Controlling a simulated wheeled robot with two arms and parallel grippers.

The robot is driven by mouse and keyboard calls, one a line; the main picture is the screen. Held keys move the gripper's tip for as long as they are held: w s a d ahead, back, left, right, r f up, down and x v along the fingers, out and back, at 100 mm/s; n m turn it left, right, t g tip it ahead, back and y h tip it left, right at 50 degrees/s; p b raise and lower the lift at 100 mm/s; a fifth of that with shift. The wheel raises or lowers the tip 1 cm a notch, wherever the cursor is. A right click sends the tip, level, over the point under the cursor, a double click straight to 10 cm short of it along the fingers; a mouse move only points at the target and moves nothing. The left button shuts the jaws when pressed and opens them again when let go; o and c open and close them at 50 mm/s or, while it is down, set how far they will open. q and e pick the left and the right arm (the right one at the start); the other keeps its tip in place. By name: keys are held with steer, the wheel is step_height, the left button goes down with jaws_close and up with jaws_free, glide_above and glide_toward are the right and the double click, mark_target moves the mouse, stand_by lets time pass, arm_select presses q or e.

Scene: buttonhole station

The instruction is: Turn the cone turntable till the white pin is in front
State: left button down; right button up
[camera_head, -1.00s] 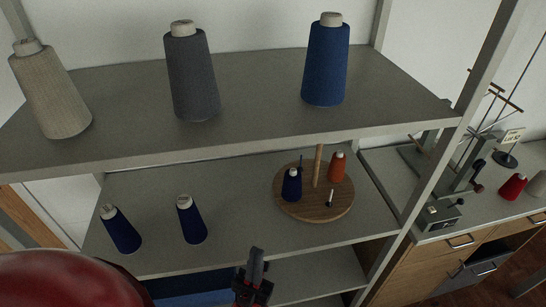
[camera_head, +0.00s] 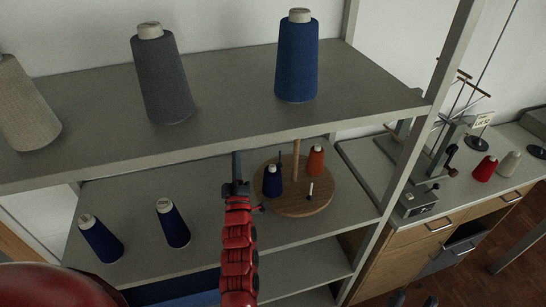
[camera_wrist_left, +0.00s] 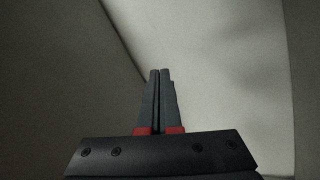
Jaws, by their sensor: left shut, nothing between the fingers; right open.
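The cone turntable (camera_head: 292,207) is a round wooden disc on the middle shelf. A wooden post (camera_head: 296,160) rises from it. The white pin (camera_head: 310,190) stands at the turntable's front right. A navy cone (camera_head: 272,182) sits on its left and an orange cone (camera_head: 316,161) at its back right. A dark pin (camera_head: 280,160) shows at the back left, partly hidden. In the left wrist view my left gripper (camera_wrist_left: 160,75) is shut and empty near plain grey surfaces.
Two navy cones (camera_head: 172,224) (camera_head: 100,240) stand left on the same shelf. The upper shelf (camera_head: 225,110) holds beige, grey and blue cones. A shelf upright (camera_head: 410,150) stands right of the turntable. A counter with a winding device (camera_head: 415,203) lies beyond.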

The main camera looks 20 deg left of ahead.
arm_select(q)
steer(key=w+a+f+n+g+h, duration=0.4)
steer(key=w+n+g+h, duration=0.3)
steer(key=w+n, duration=0.15)
steer(key=s+d+r+n+g+h, duration=0.3)
steer(key=s+d+n+g+h, duration=0.2)
steer(key=s+d+h, duration=0.15)
steer(key=shift+y, duration=0.25)
steer(key=x, duration=0.3)
steer(key=p+x, duration=0.1)
steer(key=x, duration=0.3)
steer(key=r+p+x, duration=0.1)
steer(key=x, duration=0.3)
steer(key=shift+w+d, duration=0.25)
steer(key=shift+w, duration=0.05)
steer(key=shift+w+d+p, duration=0.2)
steer(key=shift+w+p, duration=0.1)
steer(key=shift+w, duration=0.2)
steer(key=shift+w+d+f, duration=0.1)
steer(key=shift+w+d, duration=0.05)
steer(key=shift+w, duration=0.05)
